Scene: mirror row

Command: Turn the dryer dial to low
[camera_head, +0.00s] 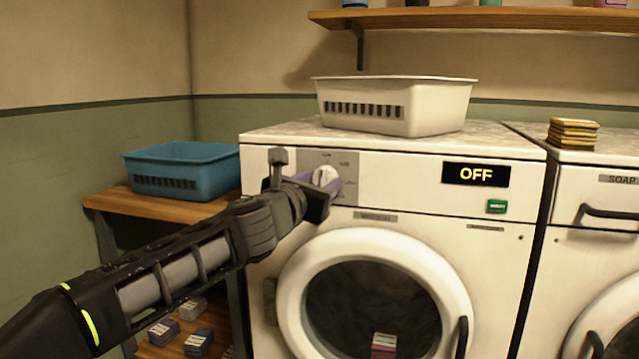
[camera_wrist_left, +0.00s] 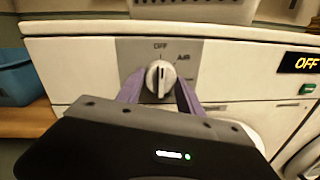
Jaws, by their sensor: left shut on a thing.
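The dryer (camera_head: 420,185) stands in the middle with a grey dial panel (camera_head: 345,162) at its upper left. The white dial (camera_head: 326,176) sits on this panel, partly hidden by my left gripper (camera_head: 322,188). In the left wrist view, the dial (camera_wrist_left: 159,80) stands between the purple fingers of my left gripper (camera_wrist_left: 158,90), which is shut on it. The dial's mark points up, near the word OFF, with AIR to its right. The lower labels are hidden or too small to read. A black display (camera_head: 476,174) reads OFF. My right gripper is not in view.
A green button (camera_head: 497,206) is below the display. A white basket (camera_head: 395,105) stands on the dryer. A blue basket (camera_head: 182,171) sits on a wooden table at left. A second machine (camera_head: 600,200) with yellow stacked items (camera_head: 572,133) stands at right.

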